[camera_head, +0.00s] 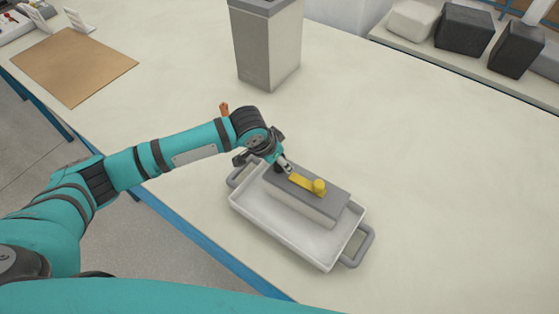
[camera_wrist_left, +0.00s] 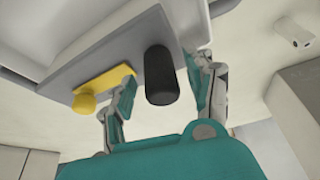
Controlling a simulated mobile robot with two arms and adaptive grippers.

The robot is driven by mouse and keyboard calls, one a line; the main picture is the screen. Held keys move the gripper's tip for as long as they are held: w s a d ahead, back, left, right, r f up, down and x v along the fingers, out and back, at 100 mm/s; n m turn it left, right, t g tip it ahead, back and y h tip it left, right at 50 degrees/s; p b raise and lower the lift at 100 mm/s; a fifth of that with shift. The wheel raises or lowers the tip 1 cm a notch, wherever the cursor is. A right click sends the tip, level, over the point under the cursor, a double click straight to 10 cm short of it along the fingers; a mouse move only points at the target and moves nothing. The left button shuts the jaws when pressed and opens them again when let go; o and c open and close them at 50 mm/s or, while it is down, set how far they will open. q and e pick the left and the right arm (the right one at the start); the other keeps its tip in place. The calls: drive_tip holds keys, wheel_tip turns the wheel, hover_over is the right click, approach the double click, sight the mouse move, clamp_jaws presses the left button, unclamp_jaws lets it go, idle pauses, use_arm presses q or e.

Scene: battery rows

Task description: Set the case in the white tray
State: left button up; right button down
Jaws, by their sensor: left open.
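The white tray (camera_head: 250,212), with a grey handle at each end, stands on the table at the centre of the head view. The case (camera_head: 308,205), pale with a grey lid and a yellow piece (camera_head: 305,183) on top, sits inside the tray along its far side. In the left wrist view, the case's grey lid (camera_wrist_left: 112,60) has a black knob (camera_wrist_left: 160,78) standing on it. My left gripper (camera_head: 282,165) is at the case's left end. Its fingers (camera_wrist_left: 166,80) are open on either side of the knob, with gaps showing. My right gripper is not in view.
A tall grey bin (camera_head: 268,50) stands behind the tray. A brown board (camera_head: 75,65) lies at the far left. A small orange-brown object (camera_head: 224,108) shows just behind my left arm. Dark blocks (camera_head: 465,30) sit on a shelf at the upper right. The table right of the tray is clear.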

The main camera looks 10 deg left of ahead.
use_arm(q)
drive_tip(key=b+v, duration=0.1)
drive_tip(key=v, duration=0.9)
drive_tip(key=shift+s+r, duration=0.15)
drive_tip(key=shift+r, duration=0.2)
drive_tip(key=shift+a, duration=0.15)
